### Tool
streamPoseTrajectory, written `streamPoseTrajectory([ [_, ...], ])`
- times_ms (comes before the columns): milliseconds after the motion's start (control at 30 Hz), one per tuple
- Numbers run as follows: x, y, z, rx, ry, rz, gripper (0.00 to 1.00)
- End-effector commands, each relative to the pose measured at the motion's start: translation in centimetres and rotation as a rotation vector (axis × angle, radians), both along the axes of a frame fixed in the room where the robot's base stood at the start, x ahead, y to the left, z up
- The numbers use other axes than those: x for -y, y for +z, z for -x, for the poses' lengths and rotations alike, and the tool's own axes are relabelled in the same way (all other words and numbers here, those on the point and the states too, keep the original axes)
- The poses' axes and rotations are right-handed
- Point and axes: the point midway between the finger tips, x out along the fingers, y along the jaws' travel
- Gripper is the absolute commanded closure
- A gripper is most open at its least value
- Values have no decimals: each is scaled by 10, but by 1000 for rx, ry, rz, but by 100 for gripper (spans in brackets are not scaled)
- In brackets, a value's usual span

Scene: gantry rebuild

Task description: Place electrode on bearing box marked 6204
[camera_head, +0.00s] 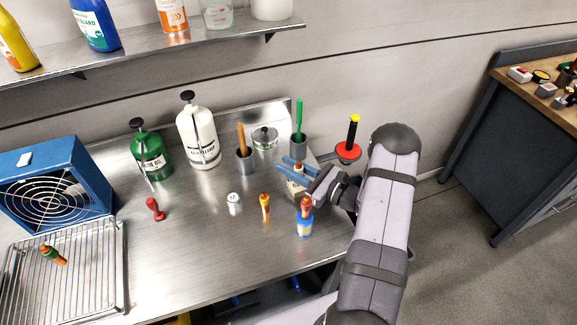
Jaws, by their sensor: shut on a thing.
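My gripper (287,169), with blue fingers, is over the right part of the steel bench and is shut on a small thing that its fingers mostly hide. I cannot tell whether this is the electrode. A pale box-like object (296,188) with a small dark mark shows just below the fingers, partly covered by them. Its marking is too small to read, so I cannot confirm 6204. I cannot tell whether the held thing touches it.
Cups with tools (245,158), a tin (265,138) and pump bottles (199,140) stand behind. A wire rack (90,285) is left.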

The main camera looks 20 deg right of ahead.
Motion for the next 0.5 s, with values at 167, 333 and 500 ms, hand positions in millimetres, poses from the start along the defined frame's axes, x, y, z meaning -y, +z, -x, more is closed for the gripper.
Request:
streamPoseTrajectory([
  [167,0,-2,0,0,0,0,61],
  [333,0,-2,0,-1,0,-1,61],
  [500,0,-1,0,-1,0,-1,61],
])
